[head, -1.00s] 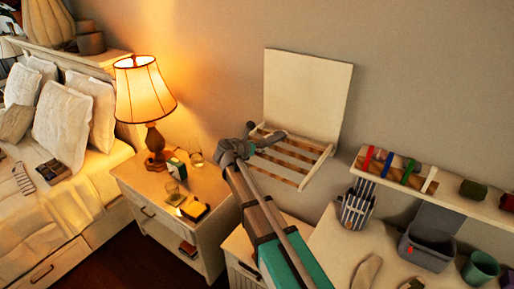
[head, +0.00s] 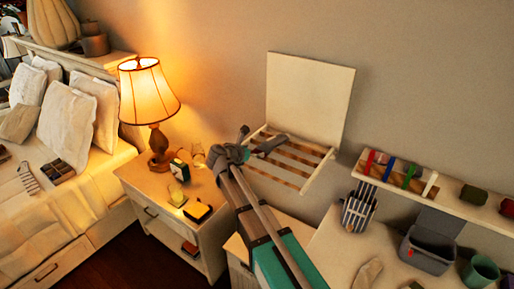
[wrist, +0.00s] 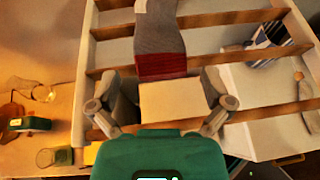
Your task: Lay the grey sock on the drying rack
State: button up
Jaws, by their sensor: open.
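The grey sock (head: 270,145) lies across the slats of the wall-mounted drying rack (head: 318,174), near its left back part. In the wrist view the sock (wrist: 158,32) has a dark red band at its near end and runs away from me over the slats. My gripper (head: 243,144) is at the rack's left side, just short of the sock. The sock's far end is cut off by the picture edge.
A lit lamp (head: 149,92) and glasses stand on the nightstand (head: 150,191) to the left. The rack's upright back panel (head: 309,97) rises behind the slats. A striped holder (head: 357,208) and a grey bin (head: 428,247) stand to the right.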

jog(key=p+v, duration=0.2)
jog(key=v, duration=0.5)
jog(key=shift+r, duration=0.15)
